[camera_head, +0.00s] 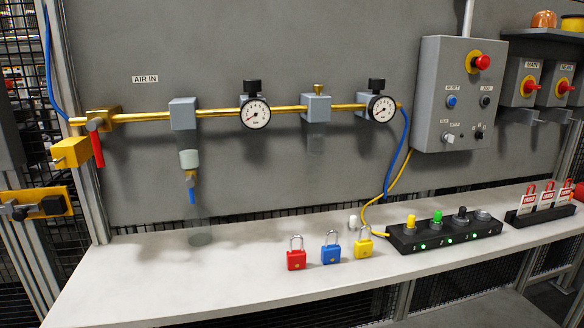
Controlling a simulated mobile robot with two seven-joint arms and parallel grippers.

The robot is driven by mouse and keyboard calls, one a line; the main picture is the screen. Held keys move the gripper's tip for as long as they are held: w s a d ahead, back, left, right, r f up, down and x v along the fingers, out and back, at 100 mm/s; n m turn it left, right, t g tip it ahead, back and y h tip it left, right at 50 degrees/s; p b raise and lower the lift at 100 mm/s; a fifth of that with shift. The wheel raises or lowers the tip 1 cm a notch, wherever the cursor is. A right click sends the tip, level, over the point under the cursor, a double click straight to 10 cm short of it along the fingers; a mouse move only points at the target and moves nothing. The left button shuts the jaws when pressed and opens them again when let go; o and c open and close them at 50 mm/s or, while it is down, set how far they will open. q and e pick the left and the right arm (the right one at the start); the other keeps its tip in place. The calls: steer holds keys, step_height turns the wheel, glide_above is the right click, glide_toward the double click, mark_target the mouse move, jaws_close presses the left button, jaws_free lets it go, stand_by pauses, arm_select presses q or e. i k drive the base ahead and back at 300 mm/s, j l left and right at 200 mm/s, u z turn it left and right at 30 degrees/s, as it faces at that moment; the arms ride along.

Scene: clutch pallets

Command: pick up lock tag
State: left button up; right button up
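Several lock tags (544,199), white with red print and red loops at the top, stand upright side by side in a black holder (520,220) at the right end of the white bench. The nearest edge of the row is a tag (526,203) on the left. Neither of my grippers shows in the head view, so I cannot see whether they are open or shut.
Red (296,259), blue (331,253) and yellow (363,247) padlocks stand on the bench (140,283). A black button box (440,236) sits left of the holder. A grey control box (455,110) hangs on the wall. The bench's left part is clear.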

mark_target(545, 202)
steer(key=z, duration=1.4)
steer(key=i+l+u, duration=0.1)
steer(key=i+l, duration=0.2)
steer(key=i+l+u, duration=0.1)
steer(key=i+l, duration=0.15)
steer(key=l, duration=0.2)
steer(key=i+l, duration=0.25)
steer(key=l, duration=0.15)
steer(key=i+l+u, duration=0.25)
steer(key=i+l, duration=0.25)
steer(key=l, duration=0.3)
steer(key=i+l+u, duration=0.1)
steer(key=l, duration=0.35)
steer(key=i+l, duration=0.3)
steer(key=l, duration=0.15)
steer(key=i+l+u, duration=0.15)
steer(key=l, duration=0.3)
steer(key=i, duration=0.05)
